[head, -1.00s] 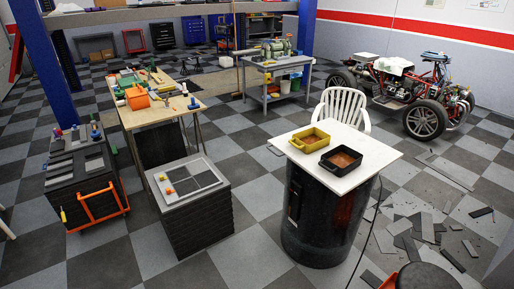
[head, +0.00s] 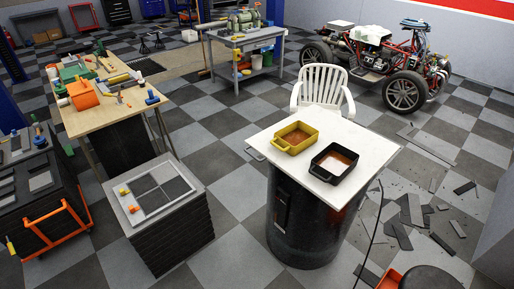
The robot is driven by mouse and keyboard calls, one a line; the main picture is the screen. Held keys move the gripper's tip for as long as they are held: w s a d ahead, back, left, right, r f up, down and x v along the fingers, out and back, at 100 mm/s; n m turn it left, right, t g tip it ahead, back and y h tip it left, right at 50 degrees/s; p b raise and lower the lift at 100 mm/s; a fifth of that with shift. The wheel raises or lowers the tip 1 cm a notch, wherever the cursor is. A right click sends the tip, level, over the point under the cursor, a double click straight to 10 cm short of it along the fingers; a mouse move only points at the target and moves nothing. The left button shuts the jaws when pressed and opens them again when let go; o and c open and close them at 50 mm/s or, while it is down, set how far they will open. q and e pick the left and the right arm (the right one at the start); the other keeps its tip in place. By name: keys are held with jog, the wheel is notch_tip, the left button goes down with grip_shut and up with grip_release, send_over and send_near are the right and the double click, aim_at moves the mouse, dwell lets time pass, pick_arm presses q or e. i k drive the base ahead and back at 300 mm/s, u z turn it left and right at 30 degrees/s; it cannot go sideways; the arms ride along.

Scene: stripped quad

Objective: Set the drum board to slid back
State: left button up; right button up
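The drum board (head: 341,128) is a flat white square board lying on top of a dark drum (head: 300,229) right of the middle in the head view. A yellow tray (head: 296,137) and a black tray (head: 334,162) with brownish contents stand on the board. The board covers the drum's top and sticks out past it at the right corner; how it is seated on the rim is hidden. Neither of my grippers shows in the head view.
A white plastic chair (head: 322,89) stands right behind the board. A dark block with a panelled top (head: 160,193) stands to the left, with floor between it and the drum. Broken tiles (head: 409,213) litter the floor at right. An orange-edged bin (head: 389,279) is at the front.

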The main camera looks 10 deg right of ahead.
aim_at(374, 150)
jog(key=z, duration=0.55)
jog(key=i, duration=1.05)
jog(key=z, duration=0.6)
